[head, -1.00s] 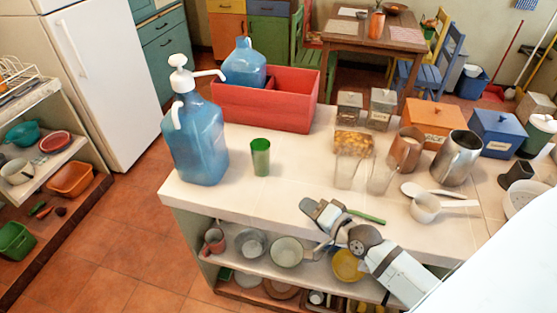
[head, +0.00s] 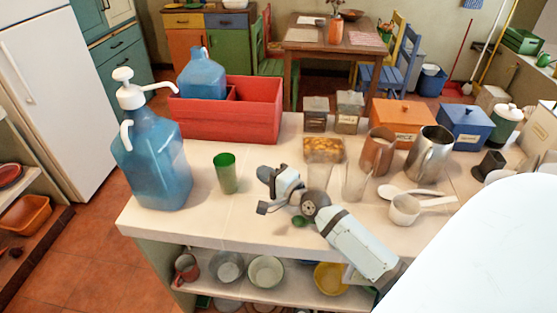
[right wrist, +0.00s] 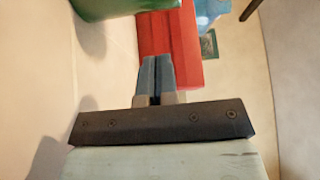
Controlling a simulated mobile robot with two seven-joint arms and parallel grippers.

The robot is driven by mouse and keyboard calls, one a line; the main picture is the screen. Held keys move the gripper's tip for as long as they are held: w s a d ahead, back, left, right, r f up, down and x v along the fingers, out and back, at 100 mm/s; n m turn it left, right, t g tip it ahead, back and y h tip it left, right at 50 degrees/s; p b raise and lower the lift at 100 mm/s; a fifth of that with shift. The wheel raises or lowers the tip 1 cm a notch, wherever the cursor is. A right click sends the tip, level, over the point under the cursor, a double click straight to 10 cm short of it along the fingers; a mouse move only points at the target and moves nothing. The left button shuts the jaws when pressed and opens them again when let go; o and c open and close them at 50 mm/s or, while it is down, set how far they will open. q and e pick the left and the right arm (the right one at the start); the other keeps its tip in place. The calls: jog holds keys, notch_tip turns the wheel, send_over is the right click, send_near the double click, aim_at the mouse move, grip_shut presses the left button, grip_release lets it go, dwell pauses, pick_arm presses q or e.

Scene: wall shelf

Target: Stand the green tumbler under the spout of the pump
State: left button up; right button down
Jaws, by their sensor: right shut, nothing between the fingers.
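The green tumbler (head: 225,173) stands upright and empty-looking on the white counter, right of the blue pump bottle (head: 155,168). The bottle's white spout (head: 160,90) points right, and its tip is left of the tumbler in the head view. My right gripper (head: 268,190) is over the counter, to the right of the tumbler and apart from it. In the right wrist view its fingers (right wrist: 157,72) are together with nothing between them. Part of the tumbler (right wrist: 110,7) shows at the top left of that view. My left gripper is not in view.
A red crate (head: 255,112) holding a blue jug (head: 203,75) stands behind the tumbler. Clear glasses, a copper-coloured jug (head: 377,152), a steel pitcher (head: 428,153) and a white scoop (head: 405,208) stand right of my gripper. Counter in front of the tumbler is clear.

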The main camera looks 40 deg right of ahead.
aim_at(223, 174)
jog(key=w+a, duration=0.2)
jog(key=w, duration=0.1)
jog(key=shift+w+a+p, duration=0.1)
jog(key=shift+a+p, duration=0.15)
jog(key=shift+p, duration=0.1)
jog(key=shift+w+a, duration=0.3)
jog(key=shift+a, duration=0.15)
jog(key=shift+w+a, duration=0.15)
jog(key=shift+a, duration=0.05)
jog(key=w+a+p, duration=0.1)
jog(key=w+a, duration=0.1)
jog(key=w+a+p, duration=0.1)
jog(key=w+a, duration=0.1)
jog(key=a, duration=0.1)
jog(key=shift+r+p, duration=0.15)
jog(key=shift+p, duration=0.15)
jog(key=shift+w+a, duration=0.15)
jog(key=shift+a, duration=0.2)
jog(key=shift+d, duration=0.1)
